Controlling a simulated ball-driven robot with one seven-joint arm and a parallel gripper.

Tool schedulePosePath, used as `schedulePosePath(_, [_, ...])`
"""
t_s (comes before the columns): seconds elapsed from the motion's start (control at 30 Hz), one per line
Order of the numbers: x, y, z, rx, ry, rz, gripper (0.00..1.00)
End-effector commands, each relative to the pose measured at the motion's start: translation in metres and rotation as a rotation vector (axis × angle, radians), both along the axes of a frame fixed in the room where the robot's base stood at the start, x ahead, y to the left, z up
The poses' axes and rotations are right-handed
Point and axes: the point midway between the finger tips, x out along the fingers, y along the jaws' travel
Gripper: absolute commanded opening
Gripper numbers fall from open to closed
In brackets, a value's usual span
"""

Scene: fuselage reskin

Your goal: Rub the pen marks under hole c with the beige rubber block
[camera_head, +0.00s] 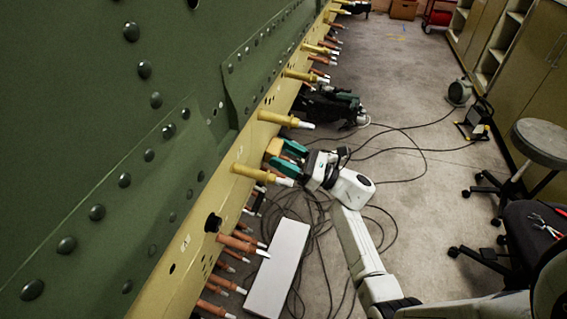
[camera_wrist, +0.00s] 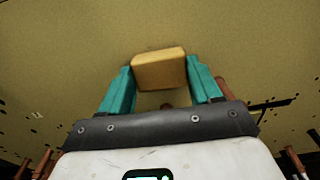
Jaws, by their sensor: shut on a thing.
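My gripper (camera_head: 281,153) has teal fingers and is shut on the beige rubber block (camera_head: 273,147). The block (camera_wrist: 159,68) also shows in the wrist view, held between the fingertips (camera_wrist: 160,76) and in front of the yellow panel (camera_wrist: 60,60). It is at or very close to the panel; I cannot tell whether it touches. In the head view it is beside the yellow strip (camera_head: 240,186), between two yellow pegs. The pen marks under hole c are not clear; the block and gripper may hide them.
Yellow pegs (camera_head: 262,172) stick out of the strip near my gripper, with orange ones (camera_head: 242,243) lower down. A white board (camera_head: 279,268) and dark cables lie on the floor. A stool (camera_head: 541,143) and a dark seat (camera_head: 538,228) stand at the right.

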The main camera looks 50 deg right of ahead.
Motion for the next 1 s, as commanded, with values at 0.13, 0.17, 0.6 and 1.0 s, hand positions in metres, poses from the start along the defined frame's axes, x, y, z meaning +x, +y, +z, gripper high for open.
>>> schedulePosePath(0.13, [0.005, -0.012, -0.004, -0.002, -0.003, -0.002, 0.39])
schedulePosePath(0.17, [0.006, -0.014, -0.004, -0.003, -0.003, -0.002, 0.39])
schedulePosePath(0.6, [0.012, -0.028, -0.001, -0.001, -0.001, -0.002, 0.39])
schedulePosePath(1.0, [0.006, -0.013, 0.000, 0.000, -0.001, 0.001, 0.39])
